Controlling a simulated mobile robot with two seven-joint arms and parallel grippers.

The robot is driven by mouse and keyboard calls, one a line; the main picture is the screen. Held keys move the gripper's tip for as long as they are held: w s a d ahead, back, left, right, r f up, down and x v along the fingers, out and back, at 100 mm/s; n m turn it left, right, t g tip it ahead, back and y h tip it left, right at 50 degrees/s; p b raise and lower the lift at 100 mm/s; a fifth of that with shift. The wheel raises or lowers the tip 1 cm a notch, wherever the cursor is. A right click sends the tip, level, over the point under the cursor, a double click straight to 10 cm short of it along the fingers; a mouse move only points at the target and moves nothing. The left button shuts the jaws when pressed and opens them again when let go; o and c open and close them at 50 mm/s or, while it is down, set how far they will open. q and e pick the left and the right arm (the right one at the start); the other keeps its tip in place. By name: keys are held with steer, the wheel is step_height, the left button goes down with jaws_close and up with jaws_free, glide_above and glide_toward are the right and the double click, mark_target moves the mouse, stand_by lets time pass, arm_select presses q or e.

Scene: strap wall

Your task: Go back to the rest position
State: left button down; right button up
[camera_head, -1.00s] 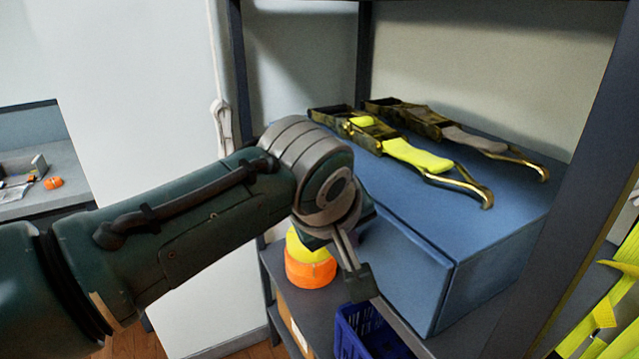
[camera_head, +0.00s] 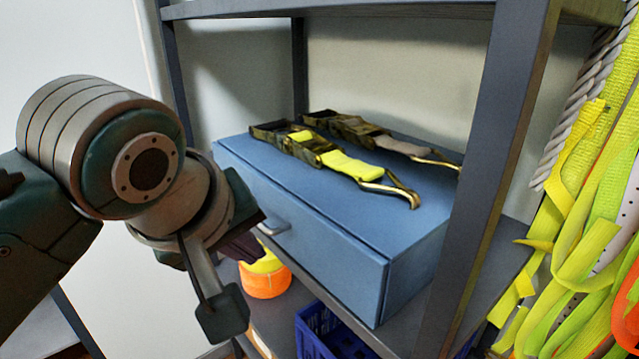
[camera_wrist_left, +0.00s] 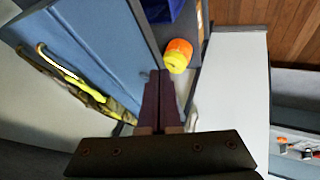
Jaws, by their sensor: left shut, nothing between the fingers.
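My left gripper (camera_head: 243,240) is at the left of the head view, in front of the blue drawer box and clear of the straps on it. In the left wrist view its two dark fingers (camera_wrist_left: 160,85) lie together, shut with nothing between them. The blue box (camera_head: 330,240) stands on the shelf with its drawer closed; its handle (camera_head: 272,226) shows just right of the gripper. My right gripper does not show in any view.
Two ratchet straps, one yellow (camera_head: 345,164) and one grey (camera_head: 375,141), lie on the box. A shelf post (camera_head: 490,180) and hanging yellow straps (camera_head: 590,220) stand at right.

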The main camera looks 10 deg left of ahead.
arm_select(q)
steer(key=s+a+f+m+g, duration=0.25)
steer(key=s+m, duration=0.25)
steer(key=s, duration=0.7)
steer(key=s+a+f+m+g, duration=0.1)
steer(key=s+a+m, duration=0.3)
steer(key=s, duration=0.8)
step_height(320, 180, up, 26)
steer(key=d+m+p, duration=0.1)
steer(key=p, duration=2.6)
steer(key=shift+w+d+r, duration=0.15)
steer(key=shift+w+d, duration=0.15)
